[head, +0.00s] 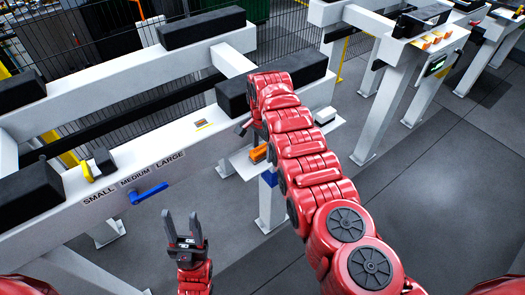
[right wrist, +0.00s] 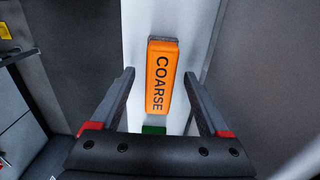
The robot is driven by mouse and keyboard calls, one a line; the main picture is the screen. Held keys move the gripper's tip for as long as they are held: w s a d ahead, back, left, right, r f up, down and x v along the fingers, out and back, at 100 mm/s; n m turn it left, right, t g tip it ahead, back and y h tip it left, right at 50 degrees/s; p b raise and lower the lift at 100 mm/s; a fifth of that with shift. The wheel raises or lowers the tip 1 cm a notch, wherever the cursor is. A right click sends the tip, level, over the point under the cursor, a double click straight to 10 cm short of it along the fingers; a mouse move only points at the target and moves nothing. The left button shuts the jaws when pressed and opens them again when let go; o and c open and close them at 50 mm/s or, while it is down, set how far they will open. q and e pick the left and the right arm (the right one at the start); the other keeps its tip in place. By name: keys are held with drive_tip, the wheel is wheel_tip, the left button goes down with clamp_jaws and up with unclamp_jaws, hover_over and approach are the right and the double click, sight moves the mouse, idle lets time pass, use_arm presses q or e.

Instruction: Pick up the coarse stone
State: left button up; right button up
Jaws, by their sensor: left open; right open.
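The coarse stone is an orange block with the word COARSE on it (right wrist: 161,75). In the right wrist view it lies on a pale narrow surface, ahead of and between the fingers of my right gripper (right wrist: 163,75). That gripper is open, with no finger visibly touching the stone. In the head view an orange block (head: 259,154) lies on a small white shelf (head: 240,165) beside my right arm, whose gripper is mostly hidden there. My left gripper (head: 181,218) is open and empty, pointing up in front of the rail frame.
A green piece (right wrist: 154,130) shows below the stone between the fingers. The white beam (head: 120,165) carries SMALL, MEDIUM, LARGE labels, a blue handle (head: 148,193) and black blocks (head: 103,161). A white and black block (head: 325,115) sits on the shelf's right end. Floor in front is clear.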

sight(262, 147)
clamp_jaws()
drive_tip(key=shift+r, duration=0.15)
idle(0.4)
drive_tip(key=shift+r, duration=0.35)
wheel_tip(262, 147, up, 2)
drive_tip(key=shift+w+r+b, duration=0.1)
drive_tip(key=shift+r+b, duration=0.05)
drive_tip(key=shift+b, duration=0.9)
drive_tip(key=s+a, duration=0.1)
drive_tip(key=s, duration=0.1)
drive_tip(key=s+a+p, duration=0.1)
drive_tip(key=s+a, duration=0.1)
drive_tip(key=s+a+r, duration=0.1)
drive_tip(key=s+a, duration=0.1)
drive_tip(key=shift+s+a+r+p, duration=0.1)
drive_tip(key=shift+s+a+p, duration=0.1)
drive_tip(key=shift+s+p, duration=0.15)
drive_tip(key=s+a+b, duration=0.1)
drive_tip(key=s+a, duration=0.3)
drive_tip(key=s, duration=0.2)
drive_tip(key=shift+a+r+b, duration=0.3)
drive_tip(key=shift+a+b, duration=0.05)
